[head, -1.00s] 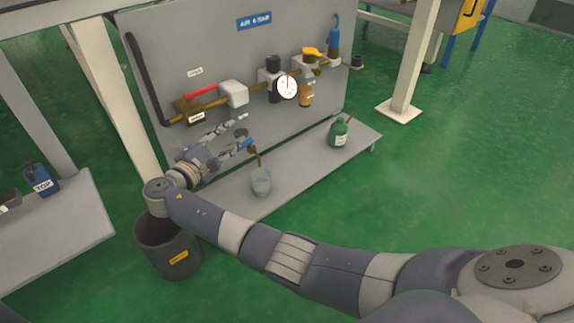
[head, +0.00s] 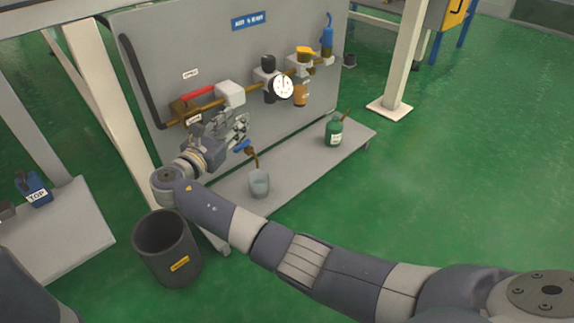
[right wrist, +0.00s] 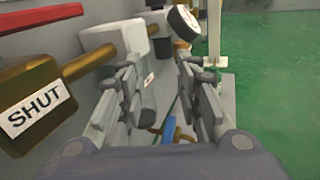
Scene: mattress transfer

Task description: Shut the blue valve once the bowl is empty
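The blue valve handle (head: 243,147) sits on a thin brown drain pipe (head: 256,161) low in front of the grey panel. A translucent cup (head: 260,184) stands on the shelf under the pipe's end. My right gripper (head: 238,128) is open and empty, just above and beside the blue handle. In the right wrist view, my fingers (right wrist: 158,75) are apart, with the blue handle (right wrist: 169,129) low between them. An amber bowl (head: 300,94) hangs under the yellow-topped unit. Any bowl above the blue valve is hidden by my gripper, and its level cannot be seen. My left gripper is out of view.
A red lever (head: 198,92) and a gauge (head: 284,87) sit on the brass line above my gripper. A SHUT label (right wrist: 36,110) shows close by. A green bottle (head: 334,133) stands on the shelf; a dark bin (head: 167,248) stands below on the floor.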

